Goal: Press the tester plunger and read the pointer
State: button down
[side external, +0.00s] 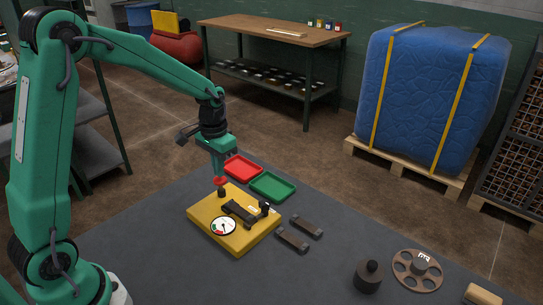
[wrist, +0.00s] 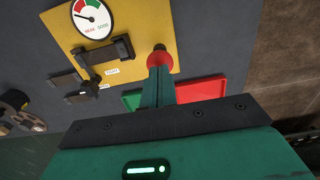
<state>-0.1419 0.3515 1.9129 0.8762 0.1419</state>
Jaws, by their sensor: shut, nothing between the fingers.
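The yellow tester (side external: 256,240) lies on the dark mat, and its top also shows in the wrist view (wrist: 188,20). Its red plunger cap (side external: 219,181) stands on a dark stem at the back left corner. My gripper (side external: 218,174) is shut and empty, pointing down right at the cap. In the wrist view the fingertips (wrist: 159,72) overlap the red cap (wrist: 159,60); I cannot tell if it is pressed. The round dial (wrist: 91,18) has a red WEAK side and a green GOOD side; its pointer seems to lean toward red. A dark bar (wrist: 106,50) sits on the tester.
A red tray (side external: 243,168) and a green tray (side external: 272,186) lie behind the tester. Two dark strips (side external: 292,239) (side external: 307,226) lie to its right. A dark weight (side external: 369,277) and a spoked wheel (side external: 417,270) stand farther right. The mat's front middle is clear.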

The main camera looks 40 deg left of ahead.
aim_at(219, 180)
jog(key=shift+f, duration=1.5)
dwell(0.4)
jog(key=shift+r, duration=4.6)
jog(key=s+d+r+t, duration=0.2)
jog(key=s+d+r, duration=0.1)
jog(key=s, duration=0.6)
jog(key=s+d+r+t, duration=0.3)
jog(key=s+r, duration=0.2)
jog(key=s, duration=0.5)
jog(key=shift+s+r+t, duration=0.2)
jog(key=shift+s+t, duration=0.1)
